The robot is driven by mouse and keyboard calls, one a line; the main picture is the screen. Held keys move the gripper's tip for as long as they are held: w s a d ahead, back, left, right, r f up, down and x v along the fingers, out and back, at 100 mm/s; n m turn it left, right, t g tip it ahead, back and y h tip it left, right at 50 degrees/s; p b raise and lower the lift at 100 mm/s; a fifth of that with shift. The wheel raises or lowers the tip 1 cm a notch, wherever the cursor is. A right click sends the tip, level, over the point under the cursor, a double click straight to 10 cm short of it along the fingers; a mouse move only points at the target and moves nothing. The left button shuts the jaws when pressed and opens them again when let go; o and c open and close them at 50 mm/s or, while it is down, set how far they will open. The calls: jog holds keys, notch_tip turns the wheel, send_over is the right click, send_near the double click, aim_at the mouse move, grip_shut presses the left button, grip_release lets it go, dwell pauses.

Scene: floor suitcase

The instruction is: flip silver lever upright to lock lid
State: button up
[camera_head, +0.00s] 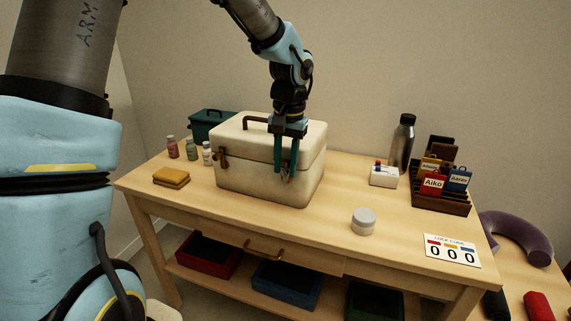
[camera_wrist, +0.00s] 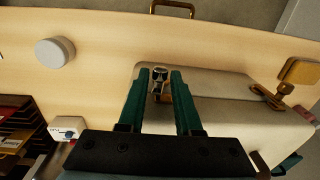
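A cream case (camera_head: 250,182) with a closed lid and a dark carry handle stands on the wooden table. A small silver lever (camera_wrist: 158,75) sits at the case's front edge, on a brass-coloured fitting. A brown latch (camera_head: 222,160) is at the front left of the case; it also shows at right in the wrist view (camera_wrist: 267,97). My gripper (camera_head: 286,175) points down at the front right of the case. Its two green fingers stand apart on either side of the lever in the wrist view, with a gap showing. The lever's exact tilt is hard to tell.
Small bottles (camera_head: 190,149) and a yellow sponge-like block (camera_head: 171,178) are left of the case. A white jar (camera_head: 363,221), a code card (camera_head: 452,251), a dark bottle (camera_head: 403,143) and a card rack (camera_head: 440,196) are to the right. The table front is clear.

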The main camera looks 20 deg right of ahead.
grip_shut()
jog(key=shift+r, duration=0.1)
jog(key=p, duration=0.2)
jog(key=shift+w+a+r+g+h+p, duration=0.2)
jog(key=shift+a+r+g+h+p, duration=0.1)
jog(key=shift+g, duration=0.1)
jog(key=shift+w+a+f+g+h+p, duration=0.15)
jog(key=shift+w+f+g+h+p, duration=0.3)
jog(key=shift+p, duration=0.55)
jog(key=shift+s+r, duration=0.1)
jog(key=shift+s, duration=0.05)
jog(key=shift+o, duration=1.9)
grip_release()
